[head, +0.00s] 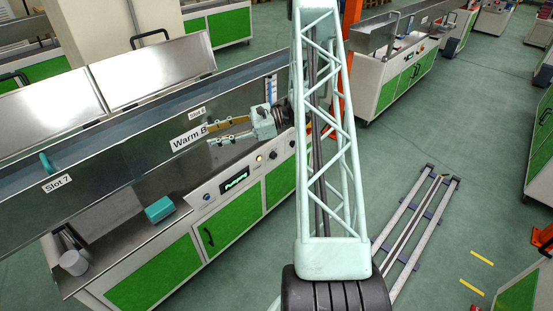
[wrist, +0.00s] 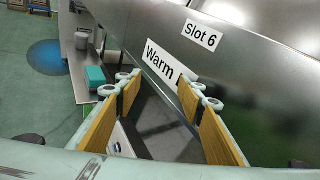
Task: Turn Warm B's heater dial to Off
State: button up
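The Warm B station is the long steel trough with the "Warm B" label (head: 189,136); the label also shows in the wrist view (wrist: 164,62). Its front panel has a lit green "Pumping" display (head: 235,179), a dark knob (head: 207,197) left of it, and a yellowish lamp or button (head: 259,158) and dark knobs (head: 273,155) to the right. I cannot tell which knob is the heater dial or its setting. My gripper (head: 209,133) is open and empty, beside the label and above the panel. In the wrist view its padded fingers (wrist: 159,90) stand apart; no dial shows clearly between them.
A teal block (head: 159,209) and a white cup (head: 74,262) sit on the steel ledge at the left. The trough wall (head: 122,160) rises behind the gripper. Floor rails (head: 415,225) lie to the right. Open floor lies in front of the green cabinets.

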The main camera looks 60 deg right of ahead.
jog(key=s+d+f+m+t+h, duration=0.25)
jog(key=d+f+m, duration=0.25)
jog(key=d+f, duration=0.5)
jog(key=m+t+h+p, duration=0.2)
jog(key=m+t+h, duration=0.2)
jog(key=m+h, duration=0.75)
send_near(275, 157)
jog(key=s+a, duration=0.1)
jog(key=s, duration=0.4)
jog(key=shift+a+r+n+g+h, duration=0.15)
jog(key=shift+n+g+h, duration=0.15)
jog(key=shift+n, duration=0.15)
jog(key=shift+w, duration=0.1)
jog(key=shift+x, duration=6.8)
jog(key=shift+r, duration=0.1)
jog(key=c, duration=0.9)
